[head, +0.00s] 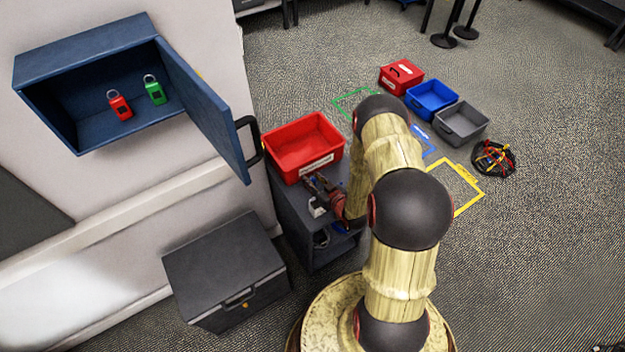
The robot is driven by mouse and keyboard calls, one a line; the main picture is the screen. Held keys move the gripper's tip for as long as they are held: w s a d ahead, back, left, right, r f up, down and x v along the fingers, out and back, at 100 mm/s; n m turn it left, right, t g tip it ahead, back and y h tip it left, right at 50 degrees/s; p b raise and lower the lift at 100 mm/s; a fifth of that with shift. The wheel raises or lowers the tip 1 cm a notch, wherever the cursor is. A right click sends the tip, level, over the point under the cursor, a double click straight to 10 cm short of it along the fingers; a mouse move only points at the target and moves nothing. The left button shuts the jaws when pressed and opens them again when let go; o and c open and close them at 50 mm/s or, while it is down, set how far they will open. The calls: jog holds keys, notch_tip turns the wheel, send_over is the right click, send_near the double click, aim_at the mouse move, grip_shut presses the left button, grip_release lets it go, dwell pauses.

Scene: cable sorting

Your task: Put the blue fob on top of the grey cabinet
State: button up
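The grey cabinet (220,262) stands on the floor at lower left, its top bare and its front handle facing me. My gripper (316,188) is over the dark shelf unit, just in front of the red bin. It is small and partly dark against the unit, so I cannot tell whether its fingers are open or shut. A small blue thing (341,227) shows at the shelf unit just below my gripper. It may be the blue fob, but it is too small and partly hidden to be sure. A small white thing (317,207) is beside the gripper.
An open blue wall cabinet (85,48) holds a red fob (119,105) and a green fob (154,90); its door swings out. A red bin (304,145) sits on the dark shelf unit (290,212). Red, blue and grey bins stand on the floor beyond.

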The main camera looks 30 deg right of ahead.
jog(key=shift+o, duration=1.3)
jog(key=shift+r, duration=0.1)
jog(key=shift+s+r, duration=0.15)
jog(key=shift+r, duration=0.05)
jog(key=p+v, duration=0.4)
jog(key=v, duration=0.7)
jog(key=w+d+r+n+g+h, duration=0.1)
jog(key=w+d+r, duration=0.1)
jog(key=w+r, duration=0.3)
jog(key=w+d+r+n+g, duration=0.1)
jog(key=w+d+r+g, duration=0.15)
jog(key=r, duration=0.45)
jog(key=s+a+r+m+g+h, duration=0.1)
jog(key=s+a+r, duration=0.15)
jog(key=r, duration=0.85)
jog(key=s+a+r+m+g+h, duration=0.1)
jog(key=a+r, duration=0.3)
jog(key=r, duration=0.7)
jog(key=s+a+r+y, duration=0.1)
jog(key=s+a+r, duration=0.2)
jog(key=s+a, duration=0.2)
jog(key=s+a+r+g, duration=0.1)
jog(key=s+a+r, duration=0.3)
jog(key=s, duration=0.5)
jog(key=s+a+r+g+y, duration=0.1)
jog(key=s+a+r, duration=0.3)
jog(key=s, duration=0.3)
jog(key=shift+s+a+y+b, duration=0.3)
jog(key=shift+s+a, duration=0.1)
jog(key=shift+a, duration=0.4)
